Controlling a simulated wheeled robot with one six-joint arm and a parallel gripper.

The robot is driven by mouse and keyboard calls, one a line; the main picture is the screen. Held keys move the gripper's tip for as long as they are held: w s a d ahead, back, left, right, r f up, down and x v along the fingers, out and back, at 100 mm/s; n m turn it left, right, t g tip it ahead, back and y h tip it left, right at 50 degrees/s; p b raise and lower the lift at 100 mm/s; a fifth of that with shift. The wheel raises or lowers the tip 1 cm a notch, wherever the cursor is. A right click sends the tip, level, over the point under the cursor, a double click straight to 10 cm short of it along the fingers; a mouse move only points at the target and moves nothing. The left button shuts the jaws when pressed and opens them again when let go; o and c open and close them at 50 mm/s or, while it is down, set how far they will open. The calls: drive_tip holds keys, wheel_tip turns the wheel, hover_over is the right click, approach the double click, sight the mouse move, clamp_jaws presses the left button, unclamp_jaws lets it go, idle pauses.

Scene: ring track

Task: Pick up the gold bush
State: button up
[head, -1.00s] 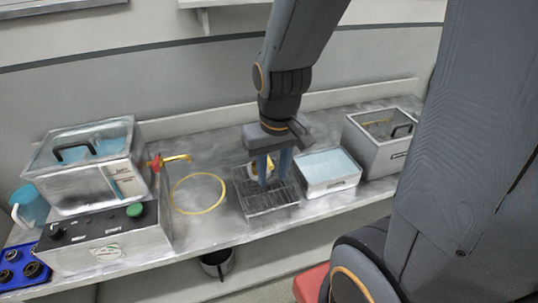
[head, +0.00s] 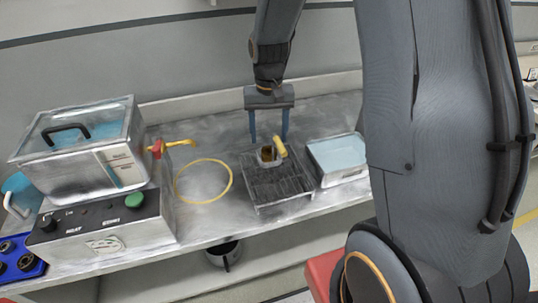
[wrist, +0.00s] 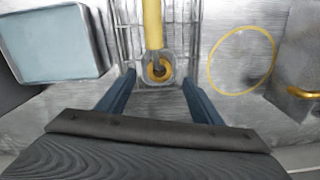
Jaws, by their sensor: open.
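The gold bush (head: 267,154) shows as a small gold-brown ring in a grey surround at the back edge of the wire basket. In the wrist view the bush (wrist: 160,69) is a gold ring with a dark centre, seen from above. A yellow bar (head: 280,147) stands right beside it and runs away from it in the wrist view. My gripper (head: 268,140) is open and empty, its two blue fingers pointing down behind the bush. In the wrist view my gripper (wrist: 158,78) has one finger on each side of the bush's line. I see no contact.
The wire basket (head: 275,187) stands on the grey bench. A tray of pale blue liquid (head: 340,157) is close on its right. A yellow hoop (head: 203,204) lies to its left. A lidded bath (head: 80,150) with a yellow tap (head: 181,143) stands further left.

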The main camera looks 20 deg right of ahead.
sight(269, 150)
drive_tip(key=shift+f+p, duration=0.75)
drive_tip(key=shift+f, duration=1.85)
drive_tip(key=shift+c, duration=0.3)
drive_tip(key=c, duration=1.4)
